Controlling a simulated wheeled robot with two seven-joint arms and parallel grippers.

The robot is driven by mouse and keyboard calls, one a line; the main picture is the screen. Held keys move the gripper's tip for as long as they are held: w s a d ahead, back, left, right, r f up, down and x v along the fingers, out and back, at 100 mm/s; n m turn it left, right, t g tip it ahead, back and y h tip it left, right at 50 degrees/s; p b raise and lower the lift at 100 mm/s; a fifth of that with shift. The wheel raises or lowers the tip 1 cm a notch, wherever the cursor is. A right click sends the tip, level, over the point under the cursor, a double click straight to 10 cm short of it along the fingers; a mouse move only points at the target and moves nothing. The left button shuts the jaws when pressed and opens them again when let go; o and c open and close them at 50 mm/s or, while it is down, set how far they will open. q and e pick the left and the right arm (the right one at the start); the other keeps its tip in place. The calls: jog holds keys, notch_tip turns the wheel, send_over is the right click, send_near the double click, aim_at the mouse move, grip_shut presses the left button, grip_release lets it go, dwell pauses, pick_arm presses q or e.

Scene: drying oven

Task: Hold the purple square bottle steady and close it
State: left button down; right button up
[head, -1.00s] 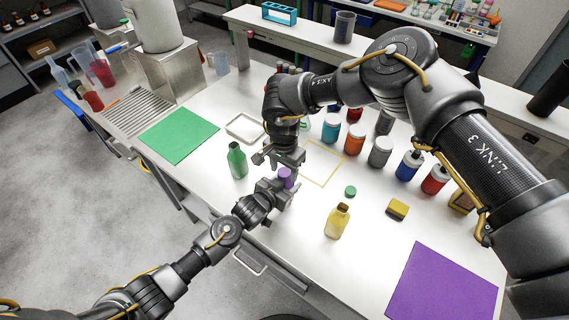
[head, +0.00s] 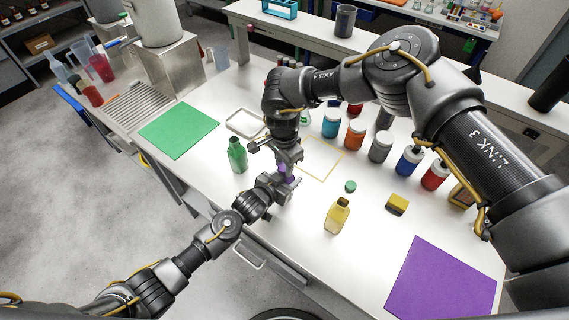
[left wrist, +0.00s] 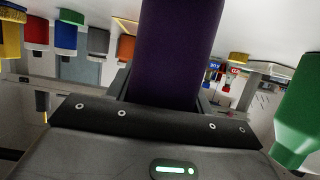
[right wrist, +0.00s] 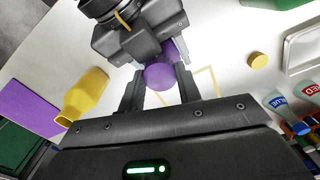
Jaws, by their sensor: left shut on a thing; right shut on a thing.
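The purple square bottle (left wrist: 178,50) fills the middle of the left wrist view, between my left gripper's fingers. In the head view my left gripper (head: 284,187) is shut on it near the table's front edge. My right gripper (head: 287,160) is right above, shut on a round purple cap (right wrist: 160,77) that shows between its fingers in the right wrist view. Purple of the bottle (right wrist: 176,48) shows just behind the cap, by my left gripper. The grippers cover most of the bottle and cap, and I cannot tell whether the cap is seated.
A green bottle (head: 237,156) stands close to the left, a yellow bottle (head: 337,216) to the right. Several capped jars (head: 380,147) line the back. A purple mat (head: 440,280) and green mat (head: 178,130) lie flat.

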jog(key=o, duration=1.1)
jog(key=shift+c, duration=0.2)
jog(key=shift+r, duration=2.25)
notch_tip(320, 180, up, 3)
jog(key=n, duration=0.2)
jog(key=shift+n, duration=0.4)
jog(key=shift+r, duration=0.3)
